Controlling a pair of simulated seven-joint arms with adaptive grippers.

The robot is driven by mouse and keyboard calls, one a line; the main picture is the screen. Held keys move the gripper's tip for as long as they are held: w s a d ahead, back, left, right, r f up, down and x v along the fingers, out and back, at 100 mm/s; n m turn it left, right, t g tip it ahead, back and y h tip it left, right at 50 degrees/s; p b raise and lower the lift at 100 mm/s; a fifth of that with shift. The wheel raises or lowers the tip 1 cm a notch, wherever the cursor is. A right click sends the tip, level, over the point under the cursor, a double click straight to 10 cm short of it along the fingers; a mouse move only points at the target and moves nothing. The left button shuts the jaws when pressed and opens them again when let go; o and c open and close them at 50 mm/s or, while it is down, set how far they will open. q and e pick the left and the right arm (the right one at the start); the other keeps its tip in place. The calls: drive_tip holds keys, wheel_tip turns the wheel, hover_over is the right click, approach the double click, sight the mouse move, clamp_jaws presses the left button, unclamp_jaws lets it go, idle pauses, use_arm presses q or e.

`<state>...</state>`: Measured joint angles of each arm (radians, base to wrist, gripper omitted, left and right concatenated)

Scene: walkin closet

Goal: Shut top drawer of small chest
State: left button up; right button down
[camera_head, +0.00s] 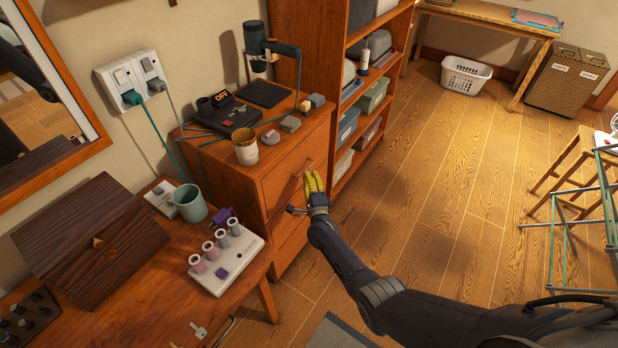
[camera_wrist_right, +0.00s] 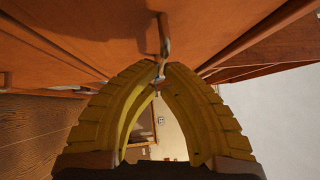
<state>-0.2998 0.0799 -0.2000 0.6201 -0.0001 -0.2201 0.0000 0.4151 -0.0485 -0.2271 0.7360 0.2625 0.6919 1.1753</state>
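The small wooden chest (camera_head: 318,124) stands against the wall in the head view. Its top drawer (camera_head: 283,181) has a plain orange-brown front; the head view does not clearly show how far it stands out. My right gripper (camera_head: 314,178) is at this front, by its metal handle (camera_head: 307,165). In the right wrist view, the yellow fingers of my right gripper (camera_wrist_right: 164,68) arch together until their tips almost meet. The handle (camera_wrist_right: 164,38) lies right at the tips; I cannot tell if they clamp it. My left gripper is out of view.
A mug (camera_head: 246,148), a black device (camera_head: 228,116) and small blocks stand on the chest. A desk (camera_head: 165,290) with a wooden box (camera_head: 92,238) and a white peg panel (camera_head: 228,262) is at the left. A shelf unit (camera_head: 312,50) stands behind the chest.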

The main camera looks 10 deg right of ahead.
drive_tip(key=s+d+f, duration=0.2)
drive_tip(key=s+d, duration=0.1)
drive_tip(key=s, duration=1)
drive_tip(key=s+f+n+g+y, duration=0.1)
drive_tip(key=s+f+n+g, duration=0.4)
drive_tip(key=s+f+n, duration=0.65)
drive_tip(key=s+f+n+g+y, duration=0.1)
drive_tip(key=s+f+n+g, duration=0.45)
drive_tip(key=f, duration=1.15)
drive_tip(key=s+d+f+n+g, duration=0.2)
drive_tip(key=s+f, duration=0.3)
drive_tip(key=s, duration=0.9)
drive_tip(key=s+d+f+n+g+h, duration=0.1)
drive_tip(key=s+f, duration=0.4)
drive_tip(key=s, duration=0.9)
drive_tip(key=s+d+f+n+g, duration=0.3)
drive_tip(key=s+f, duration=0.3)
drive_tip(key=s, duration=0.8)
drive_tip(key=shift+s+d+g+h, duration=0.3)
drive_tip(key=shift+s+d+g, duration=0.1)
drive_tip(key=shift+d+g, duration=0.45)
